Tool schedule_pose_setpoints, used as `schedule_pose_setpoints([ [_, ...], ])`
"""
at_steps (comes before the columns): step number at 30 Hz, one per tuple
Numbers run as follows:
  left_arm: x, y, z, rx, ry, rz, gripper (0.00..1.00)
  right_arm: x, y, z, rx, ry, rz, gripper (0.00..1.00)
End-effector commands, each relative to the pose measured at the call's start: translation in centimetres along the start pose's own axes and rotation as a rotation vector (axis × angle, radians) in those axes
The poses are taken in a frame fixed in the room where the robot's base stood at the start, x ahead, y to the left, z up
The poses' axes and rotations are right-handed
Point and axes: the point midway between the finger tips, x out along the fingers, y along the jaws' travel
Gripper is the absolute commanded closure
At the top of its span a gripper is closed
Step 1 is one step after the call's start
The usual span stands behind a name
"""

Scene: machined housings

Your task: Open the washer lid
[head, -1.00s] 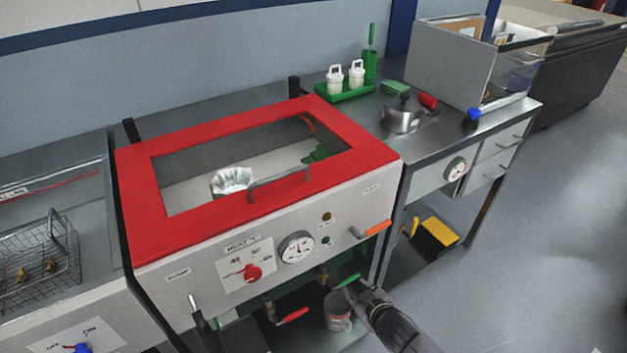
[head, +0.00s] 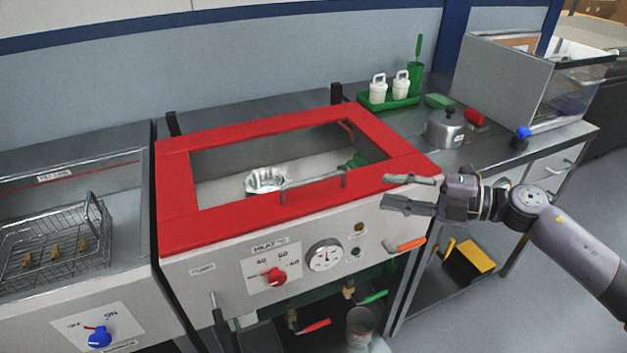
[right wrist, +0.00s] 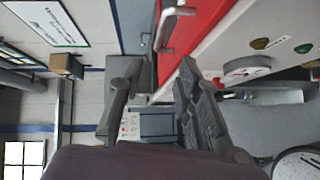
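The washer lid (head: 230,230) is a red frame around a clear window, lying shut on top of the washer. A grey bar handle (head: 313,182) is fixed near its front edge; the handle also shows in the right wrist view (right wrist: 163,30). Through the window a crumpled silvery metal part (head: 267,180) and something green show inside. My right gripper (head: 386,191) is open and empty at the washer's front right corner, to the right of the handle and apart from it. In the right wrist view its two fingers (right wrist: 150,85) stand apart. My left gripper is not in view.
A wire basket (head: 55,250) sits in the left basin. On the right bench stand a green tray (head: 388,103) with white bottles, a steel pot (head: 445,130) and a grey-sided box (head: 505,75). An orange-handled lever (head: 405,246) sticks out below my right gripper.

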Motion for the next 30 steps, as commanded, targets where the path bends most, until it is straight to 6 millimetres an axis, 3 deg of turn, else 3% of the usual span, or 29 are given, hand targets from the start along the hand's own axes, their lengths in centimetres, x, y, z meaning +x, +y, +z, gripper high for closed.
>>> schedule_pose_setpoints([
  [5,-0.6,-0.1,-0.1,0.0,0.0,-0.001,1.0,1.6,0.1,-0.1,-0.001,0.007,-0.003,0.69],
  [24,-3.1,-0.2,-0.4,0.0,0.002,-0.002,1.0,14.8,0.1,-0.2,0.0,0.006,-0.002,0.69],
  [30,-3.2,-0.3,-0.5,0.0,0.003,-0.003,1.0,16.9,0.0,-0.1,0.0,0.004,-0.002,0.69],
])
